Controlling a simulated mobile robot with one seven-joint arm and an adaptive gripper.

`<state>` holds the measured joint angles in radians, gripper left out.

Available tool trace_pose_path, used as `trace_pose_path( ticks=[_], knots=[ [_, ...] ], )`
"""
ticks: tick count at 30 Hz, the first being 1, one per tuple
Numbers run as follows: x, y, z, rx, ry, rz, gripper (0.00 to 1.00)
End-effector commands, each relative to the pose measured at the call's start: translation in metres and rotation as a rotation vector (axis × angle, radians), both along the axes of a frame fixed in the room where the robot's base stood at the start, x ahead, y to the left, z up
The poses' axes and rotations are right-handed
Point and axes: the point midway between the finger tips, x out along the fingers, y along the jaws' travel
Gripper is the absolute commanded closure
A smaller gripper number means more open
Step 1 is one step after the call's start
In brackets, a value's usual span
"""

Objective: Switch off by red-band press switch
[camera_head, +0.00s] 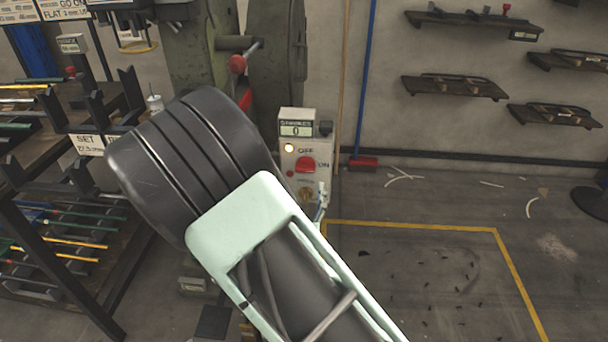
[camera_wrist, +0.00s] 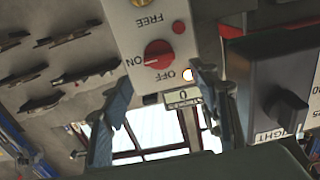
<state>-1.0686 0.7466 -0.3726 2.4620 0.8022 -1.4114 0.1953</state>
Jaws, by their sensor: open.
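The control box (camera_head: 299,165) stands beside the green-grey press (camera_head: 202,50), which shows a strip of red (camera_head: 245,99) low on its side. The box carries a red rotary switch (camera_head: 306,164) between OFF and ON labels, with a lit lamp (camera_head: 289,148) above. In the wrist view the box is upside down; the red switch (camera_wrist: 158,54) has a pale mark towards the ON side, and the lamp (camera_wrist: 187,75) glows. My gripper (camera_wrist: 162,80) is open and empty, its fingers spread either side below the switch, apart from it. My arm hides it mostly in the head view.
A counter (camera_head: 296,130) reading 0 tops the box. A dark box with a black knob (camera_wrist: 288,108) is at right in the wrist view. A rack of rods (camera_head: 70,215) stands left. Floor inside the yellow line (camera_head: 410,226) is mostly clear.

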Motion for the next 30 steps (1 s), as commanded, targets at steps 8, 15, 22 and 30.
trace_pose_path(
  ticks=[8, 15, 22, 30],
  knots=[
    [0.053, -0.003, -0.001, 0.000, -0.001, -0.003, 0.45],
    [0.074, -0.003, 0.000, 0.001, 0.000, -0.002, 0.45],
    [0.076, -0.003, 0.000, 0.000, 0.001, -0.001, 0.45],
    [0.076, -0.003, 0.000, 0.000, 0.001, -0.002, 0.67]
  ],
)
